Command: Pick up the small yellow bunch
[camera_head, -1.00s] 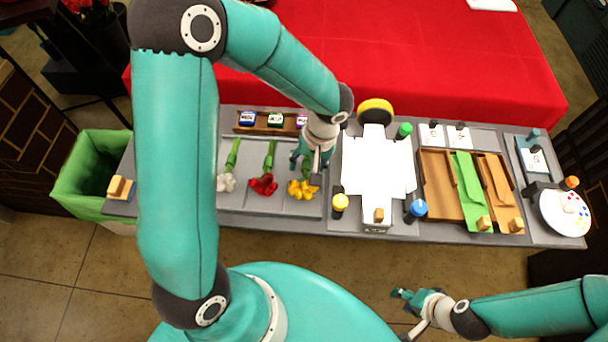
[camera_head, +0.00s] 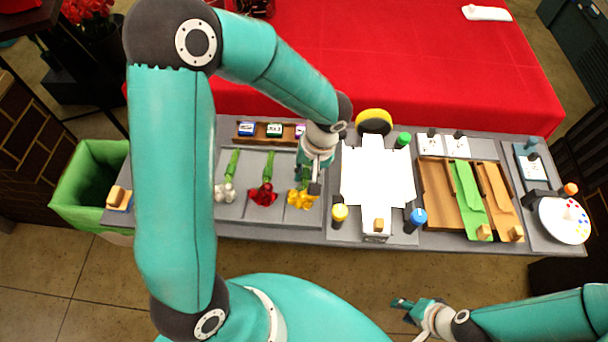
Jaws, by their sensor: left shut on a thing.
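The small yellow bunch (camera_head: 301,200) is on the grey tray at the right end of a row of three bunches, its yellow heads toward me. My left gripper (camera_head: 308,182) is over its green stems and shut on them. The gripper hides most of the stems. I cannot tell whether the bunch is lifted off the tray. My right gripper (camera_head: 404,304) is in front of the table, low in the view, away from the bunches. Its fingers are too small to tell whether they are open.
A red bunch (camera_head: 264,197) and a white bunch (camera_head: 225,193) lie left of the yellow one. A wooden rack (camera_head: 262,140) with small labelled blocks stands behind. White paper (camera_head: 362,190), a yellow-capped bottle (camera_head: 339,214) and a blue-capped bottle (camera_head: 416,218) are to the right. A green-lined bin (camera_head: 75,186) stands at left.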

